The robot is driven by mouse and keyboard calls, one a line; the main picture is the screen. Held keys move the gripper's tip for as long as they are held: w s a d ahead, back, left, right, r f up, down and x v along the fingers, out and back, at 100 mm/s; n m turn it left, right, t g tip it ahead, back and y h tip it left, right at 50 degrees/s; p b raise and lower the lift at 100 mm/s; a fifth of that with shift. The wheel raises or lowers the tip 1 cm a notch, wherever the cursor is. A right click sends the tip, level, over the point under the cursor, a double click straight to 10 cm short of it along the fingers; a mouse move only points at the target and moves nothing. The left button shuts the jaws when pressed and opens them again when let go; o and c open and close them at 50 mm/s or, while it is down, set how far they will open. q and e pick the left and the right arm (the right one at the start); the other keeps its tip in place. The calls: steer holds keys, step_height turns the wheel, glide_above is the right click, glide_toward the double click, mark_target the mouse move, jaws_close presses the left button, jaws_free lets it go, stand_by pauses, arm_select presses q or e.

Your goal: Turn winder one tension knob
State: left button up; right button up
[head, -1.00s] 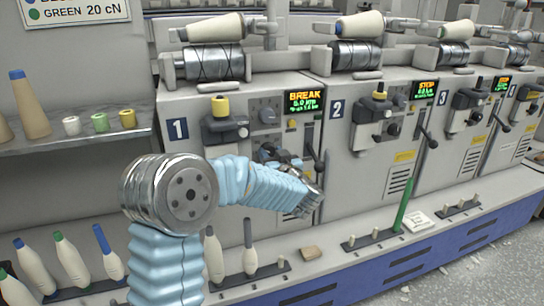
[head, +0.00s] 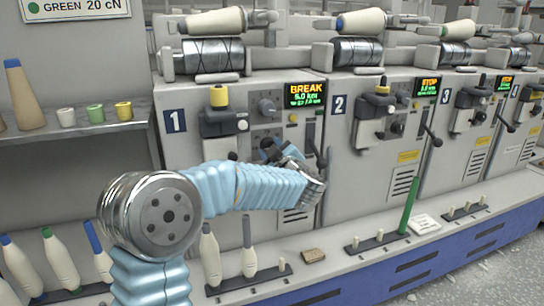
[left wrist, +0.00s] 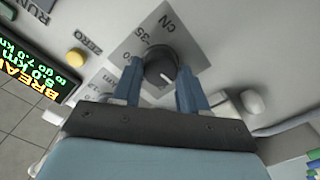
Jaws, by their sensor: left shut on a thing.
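Winder one (head: 175,121) is the machine at the left, with a lit display reading BREAK (head: 305,95). Its tension knob (left wrist: 160,66) is dark and round with a pale pointer mark, on a grey scale plate (left wrist: 128,47) marked CN and 35 in the left wrist view. My left gripper (head: 270,150) is at the front panel of winder one. In the left wrist view its two blue fingers (left wrist: 159,80) are shut on the knob, one on each side. My right gripper is not in view.
A yellow button (left wrist: 76,57) marked ZERO is near the knob. A dark lever (head: 310,134) sticks out beside the gripper. Bobbins on pegs (head: 211,256) stand on the ledge below my arm. Small spools (head: 95,113) sit on the left shelf.

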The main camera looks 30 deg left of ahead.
arm_select(q)
steer(key=shift+n, duration=0.5)
steer(key=o, duration=1.1)
steer(key=shift+c, duration=0.2)
steer(key=v, duration=1.3)
steer(key=shift+s+d+b, duration=0.25)
steer(key=shift+s+b, duration=0.05)
